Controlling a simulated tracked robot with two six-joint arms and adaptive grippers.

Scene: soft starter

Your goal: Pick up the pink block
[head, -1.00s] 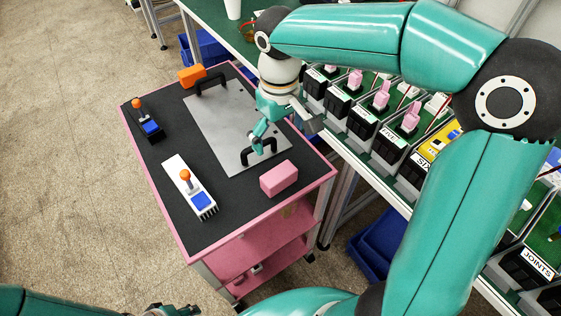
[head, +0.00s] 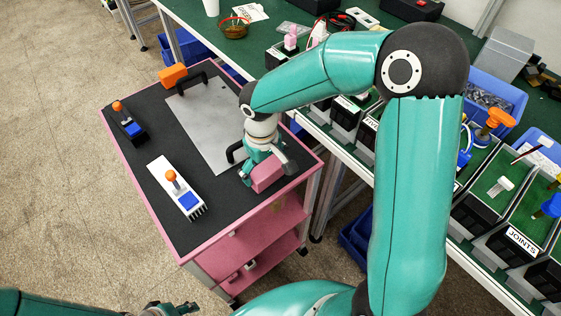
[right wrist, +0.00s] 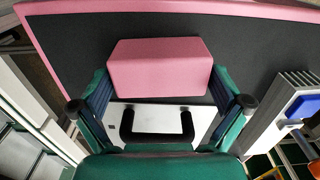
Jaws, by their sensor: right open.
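The pink block (head: 267,175) lies on the dark top of the pink cart (head: 222,238), near its right corner. My right gripper (head: 264,172) is low over the block, with a finger showing on either side of it in the head view. In the right wrist view the block (right wrist: 160,66) sits between the two open fingertips (right wrist: 160,103), a little beyond them; contact cannot be told. My left gripper (head: 172,308) shows only in part at the bottom edge of the head view, and its fingers are unclear.
A metal plate (head: 205,125) with black handles lies beside the block. A white joystick box (head: 173,190), a black joystick box (head: 128,123) and an orange block (head: 172,76) also stand on the cart. A green bench (head: 290,22) with several bins is at the right.

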